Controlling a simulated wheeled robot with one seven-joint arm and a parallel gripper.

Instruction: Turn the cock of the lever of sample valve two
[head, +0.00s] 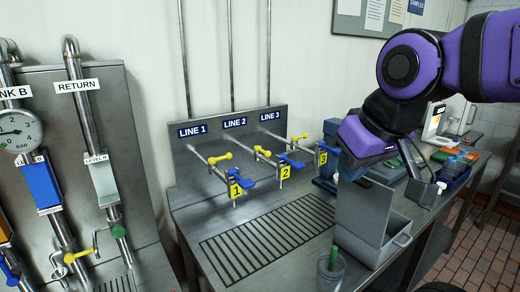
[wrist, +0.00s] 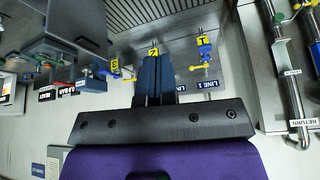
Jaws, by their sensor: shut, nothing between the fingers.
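Sample valve two is the middle of three taps under the LINE 2 label (head: 234,123) in the head view. It carries a yellow "2" tag (head: 285,172), a blue lever (head: 292,162) and, further back on its pipe, a yellow handle (head: 262,152). The upside-down wrist view shows its "2" tag (wrist: 153,51) just beyond my fingertips; my fingers hide most of this valve. My gripper (wrist: 157,58) is shut and empty, its two dark blue fingers side by side. In the head view it hangs right of the taps, fingers hard to make out. I see no clear contact with the valve.
Valve one with its "1" tag (head: 235,190) stands left of valve two, valve three with its "3" tag (head: 323,158) right, close to my gripper. A grey box (head: 370,215) stands at the right, near a cup (head: 330,272). The drain grate (head: 270,238) is clear.

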